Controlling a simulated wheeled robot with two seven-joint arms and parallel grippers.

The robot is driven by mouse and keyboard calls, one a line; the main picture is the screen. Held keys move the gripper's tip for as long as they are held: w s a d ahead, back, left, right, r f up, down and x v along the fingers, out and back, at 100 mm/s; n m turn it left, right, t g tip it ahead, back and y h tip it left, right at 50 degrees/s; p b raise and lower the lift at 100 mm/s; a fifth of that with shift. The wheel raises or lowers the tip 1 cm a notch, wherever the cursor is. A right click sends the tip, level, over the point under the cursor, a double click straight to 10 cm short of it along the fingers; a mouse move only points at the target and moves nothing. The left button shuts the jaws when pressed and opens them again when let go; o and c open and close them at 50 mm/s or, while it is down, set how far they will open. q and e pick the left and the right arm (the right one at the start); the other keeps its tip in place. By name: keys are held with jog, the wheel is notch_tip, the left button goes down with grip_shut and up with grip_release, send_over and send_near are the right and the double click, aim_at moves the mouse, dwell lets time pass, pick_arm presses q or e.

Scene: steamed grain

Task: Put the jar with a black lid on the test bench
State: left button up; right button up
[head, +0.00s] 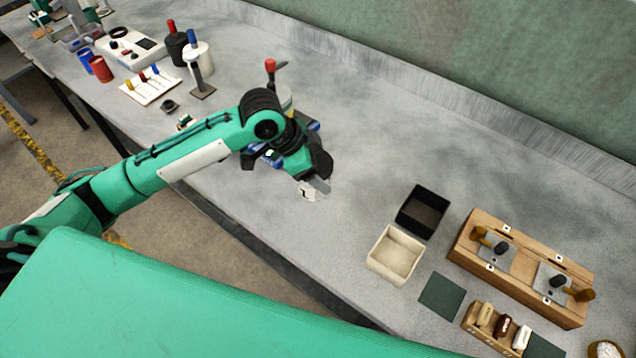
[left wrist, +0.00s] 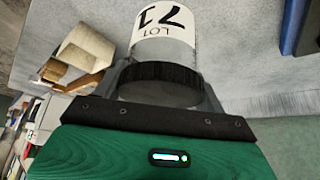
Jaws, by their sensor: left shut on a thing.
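The jar with a black lid (left wrist: 160,84) fills the middle of the left wrist view, between my left fingers. Its white label reads "LOT 71", upside down in that view. In the head view, a small pale part of the jar (head: 307,191) shows at the tip of my left gripper (head: 316,187); the arm hides most of it. My left gripper is shut on the jar. The grey test bench (head: 350,140) lies beneath it; I cannot tell whether the jar touches the surface. My right gripper is not in view.
A cream box (head: 395,255), a black box (head: 423,211) and a wooden stand (head: 525,268) are at right. A dark green mat (head: 441,296) lies in front. A red-topped post (head: 270,66) is behind my arm. The bench between arm and boxes is clear.

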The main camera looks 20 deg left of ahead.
pick_arm(q)
jog(key=shift+f+p, duration=0.45)
jog(key=shift+f, duration=3.1)
jog(key=o, duration=1.1)
jog(key=shift+f, duration=0.1)
jog(key=b+v, duration=0.1)
jog(key=v, duration=1.1)
jog(key=shift+b, duration=0.4)
